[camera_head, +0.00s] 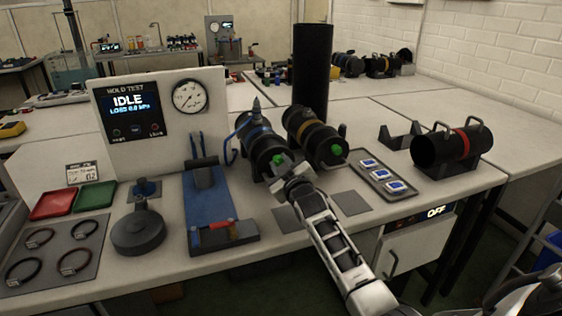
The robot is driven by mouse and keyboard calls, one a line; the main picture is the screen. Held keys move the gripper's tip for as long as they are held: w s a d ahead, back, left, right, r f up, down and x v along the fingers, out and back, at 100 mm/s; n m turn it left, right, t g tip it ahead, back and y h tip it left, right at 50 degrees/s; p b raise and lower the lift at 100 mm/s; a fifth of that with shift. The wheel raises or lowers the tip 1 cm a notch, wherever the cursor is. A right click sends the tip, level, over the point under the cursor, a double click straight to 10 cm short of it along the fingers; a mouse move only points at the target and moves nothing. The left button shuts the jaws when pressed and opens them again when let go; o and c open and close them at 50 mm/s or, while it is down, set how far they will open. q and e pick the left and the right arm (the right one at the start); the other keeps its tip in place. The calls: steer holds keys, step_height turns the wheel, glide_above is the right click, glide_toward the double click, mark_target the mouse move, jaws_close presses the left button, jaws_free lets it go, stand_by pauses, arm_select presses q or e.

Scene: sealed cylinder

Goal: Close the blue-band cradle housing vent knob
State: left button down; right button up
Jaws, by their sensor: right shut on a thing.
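The blue-band cylinder housing (262,140) lies in a cradle at the middle of the bench, with a pointed fitting and a blue hose at its back. Its green vent knob (279,159) faces the bench front and is partly covered. My right gripper (284,168) reaches in from the lower right and is shut at this knob; the fingertips are small, and the exact contact is hard to see. A yellow-band housing (322,146) with its own green knob (337,150) lies just right of it. My left gripper is not in view.
A tall black cylinder (312,65) stands behind the housings. A test panel (160,110) reads IDLE. A blue press fixture (208,205) is at left, a tray of several blue-and-white pieces (383,176) at right, with a red-band housing (452,150) beyond.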

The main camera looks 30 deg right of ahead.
steer(key=m+p, duration=0.1)
steer(key=m, duration=0.3)
steer(key=shift+m, duration=0.3)
steer(key=shift+m+p, duration=0.55)
steer(key=shift+m, duration=1.75)
steer(key=o, duration=1)
steer(key=v, duration=1.6)
steer(key=shift+a, duration=0.15)
